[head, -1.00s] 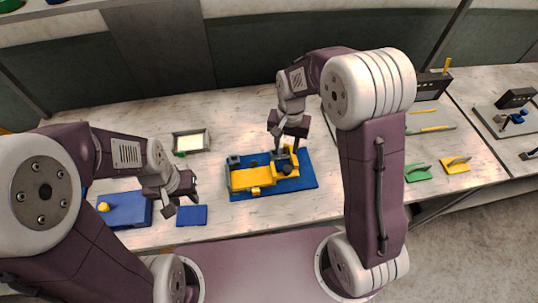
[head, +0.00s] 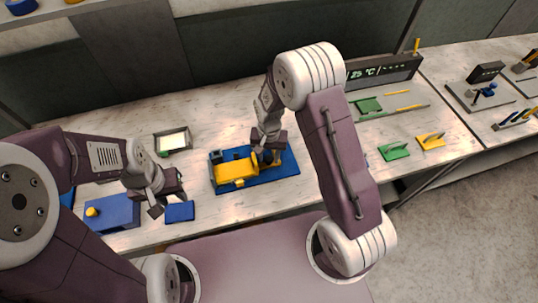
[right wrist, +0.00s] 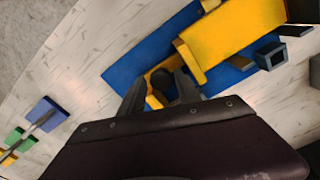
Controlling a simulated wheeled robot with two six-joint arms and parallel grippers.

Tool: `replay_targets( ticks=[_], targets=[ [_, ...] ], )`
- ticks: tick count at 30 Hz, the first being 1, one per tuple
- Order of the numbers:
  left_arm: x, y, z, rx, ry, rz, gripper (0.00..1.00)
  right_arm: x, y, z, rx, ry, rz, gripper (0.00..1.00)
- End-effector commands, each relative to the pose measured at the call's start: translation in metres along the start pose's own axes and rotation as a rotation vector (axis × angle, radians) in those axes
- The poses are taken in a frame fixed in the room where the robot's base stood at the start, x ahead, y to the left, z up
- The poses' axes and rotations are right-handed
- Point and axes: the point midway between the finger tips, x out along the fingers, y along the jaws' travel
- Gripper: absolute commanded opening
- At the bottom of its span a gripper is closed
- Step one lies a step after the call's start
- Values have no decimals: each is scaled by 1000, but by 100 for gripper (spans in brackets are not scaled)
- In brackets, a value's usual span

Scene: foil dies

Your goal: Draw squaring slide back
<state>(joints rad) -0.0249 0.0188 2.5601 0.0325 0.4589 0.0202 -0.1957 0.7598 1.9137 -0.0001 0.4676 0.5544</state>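The fixture is a blue base plate (head: 284,171) with yellow blocks (head: 235,172) and small dark parts on it. I cannot tell for sure which block is the squaring slide. My right gripper (head: 267,155) is down at the right part of the fixture. In the right wrist view its two fingers (right wrist: 160,88) stand apart on either side of a dark round knob (right wrist: 161,80), with yellow showing beside it. Whether they touch the knob is unclear. My left gripper (head: 169,203) is open and empty, by a small blue block.
The small blue block (head: 180,211) lies left of the fixture, beside a larger blue box (head: 112,213) with a yellow knob. A framed tray (head: 173,141) stands behind. A display panel (head: 383,71) stands at the back.

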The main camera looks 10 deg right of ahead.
Motion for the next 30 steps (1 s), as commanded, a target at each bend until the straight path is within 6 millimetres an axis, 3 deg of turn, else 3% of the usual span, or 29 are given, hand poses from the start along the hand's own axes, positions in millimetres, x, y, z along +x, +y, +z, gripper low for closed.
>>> replay_targets(
  ticks=[1,5,30],
  targets=[
    [0,0,0,0,0,0,38,0,0,0,0,0,0,37],
    [0,0,0,0,0,0,38,0,0,0,0,0,0,1],
    [0,0,0,0,0,0,38,-1,0,0,-1,1,0,0]
  ],
)
